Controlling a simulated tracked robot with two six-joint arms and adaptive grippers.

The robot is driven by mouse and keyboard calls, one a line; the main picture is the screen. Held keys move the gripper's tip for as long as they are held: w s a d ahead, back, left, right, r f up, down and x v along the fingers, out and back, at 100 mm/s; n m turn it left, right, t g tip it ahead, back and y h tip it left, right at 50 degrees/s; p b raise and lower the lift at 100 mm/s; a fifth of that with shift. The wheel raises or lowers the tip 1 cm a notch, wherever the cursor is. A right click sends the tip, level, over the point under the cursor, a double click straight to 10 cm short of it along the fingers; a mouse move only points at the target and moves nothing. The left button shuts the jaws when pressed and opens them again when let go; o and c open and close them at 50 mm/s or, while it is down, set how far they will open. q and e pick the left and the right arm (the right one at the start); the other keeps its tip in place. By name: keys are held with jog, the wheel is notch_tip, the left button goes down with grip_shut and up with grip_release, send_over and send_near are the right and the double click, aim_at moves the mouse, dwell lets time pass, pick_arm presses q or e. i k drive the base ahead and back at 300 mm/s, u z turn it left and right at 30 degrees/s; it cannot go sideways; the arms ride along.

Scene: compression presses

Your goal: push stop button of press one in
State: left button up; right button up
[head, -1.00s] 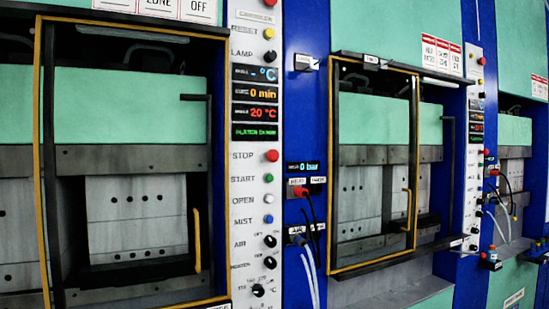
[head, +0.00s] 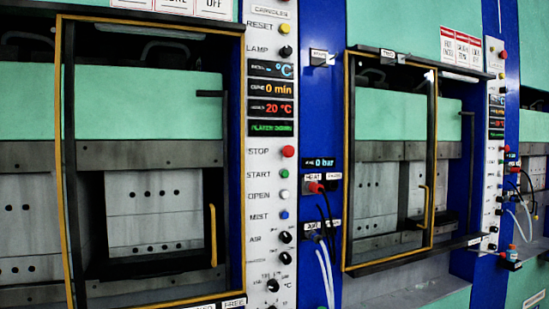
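The red STOP button (head: 288,151) is on the white control panel (head: 258,215) of the near press, right of its "STOP" label. The panel stands just right of the yellow-framed press door (head: 70,150). Whether the button is pressed in cannot be told at this size. The near press carries no readable number, so I cannot tell from a label that it is press one. Neither of my grippers shows in the head view.
Below STOP are the green START (head: 283,173), white OPEN and blue MIST buttons, then black knobs. A red plug with cables (head: 317,187) sticks out from the blue post right of the panel. A second press (head: 390,160) stands further right.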

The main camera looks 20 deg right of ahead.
aim_at(288, 151)
jog(key=z, duration=1.6)
jog(key=i, duration=0.1)
jog(key=u, duration=3)
jog(key=k, duration=1.25)
jog(key=z, duration=0.95)
jog(key=i, duration=1.1)
jog(key=u, duration=0.05)
